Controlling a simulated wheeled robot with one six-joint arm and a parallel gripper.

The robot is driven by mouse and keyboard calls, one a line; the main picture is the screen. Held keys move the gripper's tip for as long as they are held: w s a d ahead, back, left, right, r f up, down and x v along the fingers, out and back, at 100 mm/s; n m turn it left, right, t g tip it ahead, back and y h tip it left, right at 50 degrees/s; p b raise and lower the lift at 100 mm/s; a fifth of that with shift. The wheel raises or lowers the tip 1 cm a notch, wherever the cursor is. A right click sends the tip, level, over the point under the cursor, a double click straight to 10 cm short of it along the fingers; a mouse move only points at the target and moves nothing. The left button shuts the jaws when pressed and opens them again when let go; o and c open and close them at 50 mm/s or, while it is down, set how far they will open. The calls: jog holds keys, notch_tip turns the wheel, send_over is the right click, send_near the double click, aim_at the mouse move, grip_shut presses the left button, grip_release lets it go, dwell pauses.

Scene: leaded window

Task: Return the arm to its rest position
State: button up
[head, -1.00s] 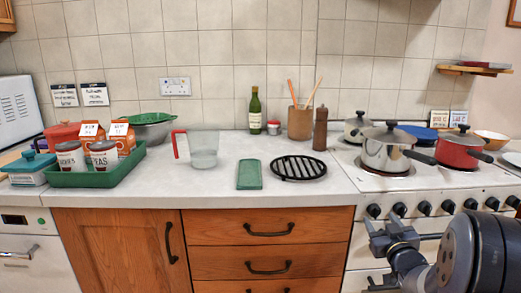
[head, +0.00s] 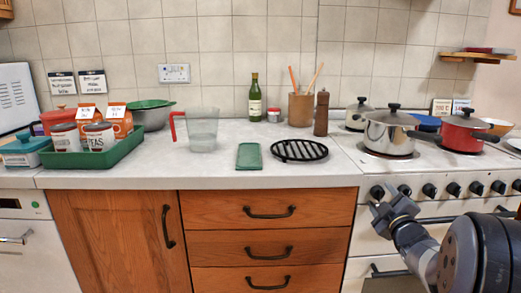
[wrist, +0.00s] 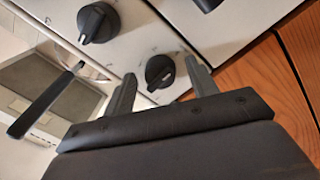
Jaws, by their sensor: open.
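My gripper (head: 387,202) is in front of the stove, at the lower right of the head view, below the counter edge. I cannot tell how close the fingers are to the knob. My arm reaches in from the lower right corner of the head view.
The stove (head: 435,215) has a row of black knobs and an oven handle close to my gripper. A steel pot (head: 388,136) and a red pot (head: 461,137) stand on top. Wooden drawers (head: 270,243) are to the left. The counter (head: 215,172) holds a green tray (head: 95,156) and a black trivet (head: 299,150).

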jog(key=n+b, duration=0.2)
jog(key=n, duration=0.5)
jog(key=shift+d, duration=0.1)
jog(key=n+y+b, duration=0.1)
jog(key=n, duration=0.3)
jog(key=shift+r, duration=0.1)
jog(key=shift+n, duration=1.9)
